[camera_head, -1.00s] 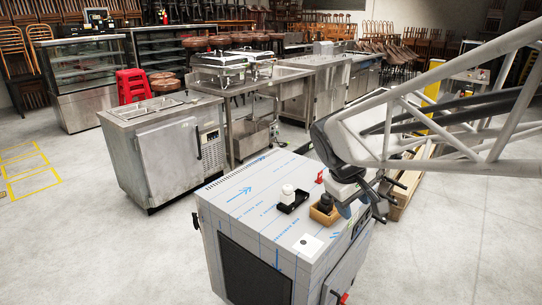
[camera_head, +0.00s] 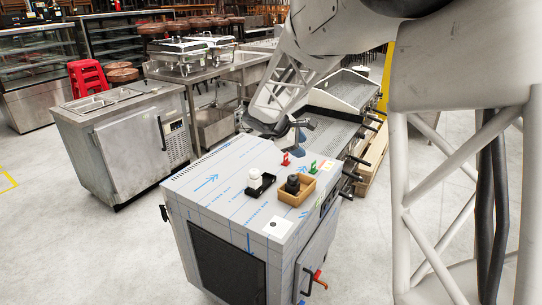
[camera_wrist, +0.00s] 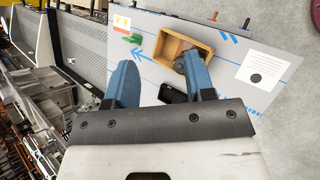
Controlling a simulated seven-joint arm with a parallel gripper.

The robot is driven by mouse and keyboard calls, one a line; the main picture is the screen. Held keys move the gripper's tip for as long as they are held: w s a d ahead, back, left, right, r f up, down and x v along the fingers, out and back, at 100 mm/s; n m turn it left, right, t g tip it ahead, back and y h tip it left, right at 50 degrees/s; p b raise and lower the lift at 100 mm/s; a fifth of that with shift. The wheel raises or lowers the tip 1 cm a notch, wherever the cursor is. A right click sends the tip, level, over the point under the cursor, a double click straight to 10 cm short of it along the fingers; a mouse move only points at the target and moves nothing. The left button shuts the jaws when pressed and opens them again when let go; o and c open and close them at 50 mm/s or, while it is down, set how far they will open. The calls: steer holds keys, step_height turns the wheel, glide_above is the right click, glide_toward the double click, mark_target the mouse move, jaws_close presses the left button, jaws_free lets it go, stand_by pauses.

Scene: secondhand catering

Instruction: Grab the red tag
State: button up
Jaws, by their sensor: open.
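The red tag (camera_head: 286,159) stands upright on the top of the steel cabinet (camera_head: 215,195), near its back edge in the head view. I cannot make it out in the wrist view, where my fingers cover part of the cabinet top. My gripper (camera_head: 292,140) is above the back of the cabinet, close behind and above the red tag. In the wrist view my gripper (camera_wrist: 158,62) has its blue fingers spread apart with nothing held between them.
A green tag (camera_head: 313,167) stands right of the red one; it also shows in the wrist view (camera_wrist: 133,38). A black tray (camera_head: 261,190) with a white object and a wooden box (camera_head: 281,196) with a dark object are nearer the front. A white card (camera_head: 278,226) lies at the front.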

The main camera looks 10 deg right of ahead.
steer(key=w+f+n+t+h, duration=0.15)
steer(key=w+f+n, duration=0.5)
steer(key=w, duration=0.85)
steer(key=n+t+h, duration=0.2)
steer(key=n+h, duration=0.1)
steer(key=n, duration=0.1)
glide_toward(286, 154)
steer(key=x, duration=0.4)
steer(key=shift+d, duration=0.2)
steer(key=shift+x, duration=1.3)
steer(key=shift+w, duration=0.1)
steer(key=shift+y, duration=0.25)
steer(key=shift+x, duration=2.5)
steer(key=shift+w, duration=0.15)
jaws_close()
